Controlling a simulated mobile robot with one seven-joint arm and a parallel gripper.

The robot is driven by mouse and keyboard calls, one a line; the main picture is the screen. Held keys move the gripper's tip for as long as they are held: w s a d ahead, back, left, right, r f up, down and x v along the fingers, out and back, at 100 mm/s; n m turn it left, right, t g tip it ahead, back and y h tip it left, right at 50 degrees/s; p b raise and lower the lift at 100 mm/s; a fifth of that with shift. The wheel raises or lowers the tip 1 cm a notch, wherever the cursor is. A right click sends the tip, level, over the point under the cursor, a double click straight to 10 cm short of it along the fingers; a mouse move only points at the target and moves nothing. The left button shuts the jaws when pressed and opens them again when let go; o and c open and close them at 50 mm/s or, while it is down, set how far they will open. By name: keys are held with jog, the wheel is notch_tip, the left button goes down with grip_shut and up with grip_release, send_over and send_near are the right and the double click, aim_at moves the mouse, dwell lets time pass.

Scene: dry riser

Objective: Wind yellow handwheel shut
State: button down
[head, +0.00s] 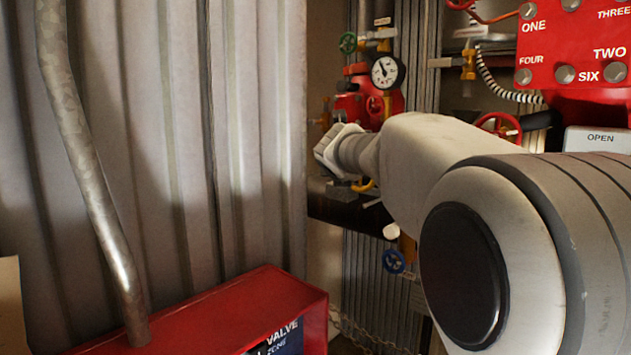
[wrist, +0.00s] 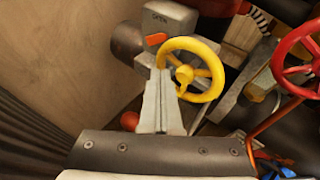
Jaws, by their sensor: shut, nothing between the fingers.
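The yellow handwheel (wrist: 213,92) is in the middle of the wrist view, a ring with spokes and a yellow hub. My gripper (wrist: 160,76) points at its left side. Its two pale fingers are shut together with nothing between them. Their tips overlap the wheel's left rim in the picture; I cannot tell whether they touch it. In the head view my arm hides the fingers. A small yellow arc shows below the arm's end there, too little to tell whether it is this wheel.
A grey box marked OPEN (wrist: 170,17) with an orange lever (wrist: 156,39) stands behind the wheel. A red handwheel (wrist: 283,62) is close on the right. In the head view are a pressure gauge (head: 387,71), a blue handwheel (head: 394,262) and a red cabinet (head: 200,318).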

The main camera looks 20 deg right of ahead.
aim_at(353, 186)
jog(key=s+d+r+p, duration=0.2)
jog(key=s+d+r, duration=0.1)
jog(key=s+r, duration=0.1)
jog(key=f+b, duration=0.1)
jog(key=f, duration=0.1)
jog(key=w+f+b, duration=0.1)
jog(key=f, duration=0.1)
jog(key=a+f+b, duration=0.1)
jog(key=f, duration=0.1)
jog(key=shift+w+f+b, duration=0.15)
jog(key=shift+f+b, duration=0.1)
jog(key=shift+b, duration=0.1)
jog(key=shift+w+a+r, duration=0.15)
jog(key=shift+w+a, duration=0.1)
jog(key=shift+w, duration=0.2)
jog(key=shift+s+a, duration=0.1)
